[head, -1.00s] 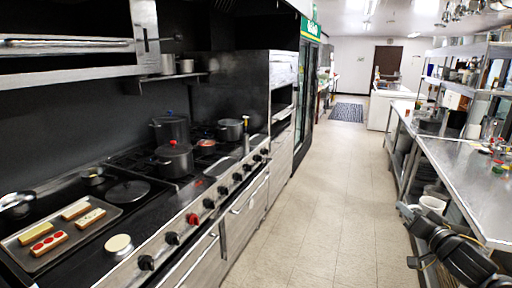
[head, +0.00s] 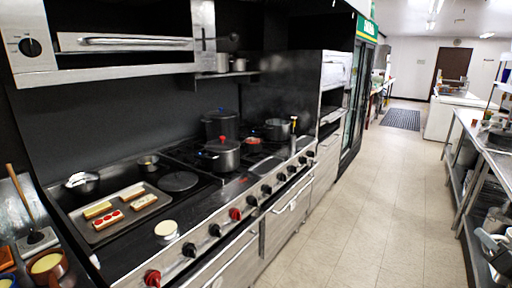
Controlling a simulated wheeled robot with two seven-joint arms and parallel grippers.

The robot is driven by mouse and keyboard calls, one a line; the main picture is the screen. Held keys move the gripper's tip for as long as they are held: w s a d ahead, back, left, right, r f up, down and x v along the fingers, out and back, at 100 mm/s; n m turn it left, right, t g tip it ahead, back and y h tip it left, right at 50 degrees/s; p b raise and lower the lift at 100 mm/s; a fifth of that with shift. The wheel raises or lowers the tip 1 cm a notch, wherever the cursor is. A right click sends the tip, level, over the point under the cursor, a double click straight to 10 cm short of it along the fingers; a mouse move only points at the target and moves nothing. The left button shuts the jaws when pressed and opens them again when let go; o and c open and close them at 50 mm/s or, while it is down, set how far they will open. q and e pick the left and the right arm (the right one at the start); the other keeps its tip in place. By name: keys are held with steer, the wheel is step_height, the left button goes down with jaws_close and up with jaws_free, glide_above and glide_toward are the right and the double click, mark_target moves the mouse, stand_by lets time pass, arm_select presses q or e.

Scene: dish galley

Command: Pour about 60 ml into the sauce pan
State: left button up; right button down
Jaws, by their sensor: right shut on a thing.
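My right gripper (head: 488,242) is at the lower right edge, low beside the steel counter. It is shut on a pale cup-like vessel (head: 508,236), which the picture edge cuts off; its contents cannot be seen. Several pots stand on the black range at left: an open grey pot (head: 278,131) at the right rear, a lidded pot (head: 222,157) in front, and a tall dark pot (head: 220,123) behind. A small steel pan (head: 148,163) sits near the back wall. I cannot tell which is the sauce pan. My right gripper is far from all of them. My left gripper is not in view.
A tray (head: 96,238) with several pastry-like bars lies on the range, beside a round cream-topped item (head: 166,230). Brown mugs (head: 46,266) stand at lower left. The tiled aisle floor (head: 350,210) is clear between the range and the steel counter (head: 488,150).

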stand_by(0.3)
steer(key=s+a+f+n+y, duration=0.1)
steer(key=a+f+n+y, duration=0.1)
steer(key=a, duration=0.9)
steer(key=s+a+f+n+g+y, duration=0.1)
steer(key=a+f+y, duration=0.4)
steer(key=a, duration=0.6)
steer(key=s+a+f+n+g+y, duration=0.1)
steer(key=s+a+f+n+y, duration=0.2)
steer(key=a, duration=0.8)
steer(key=shift+f+n+y, duration=0.25)
steer(key=shift+n+y, duration=0.25)
steer(key=shift+n, duration=0.1)
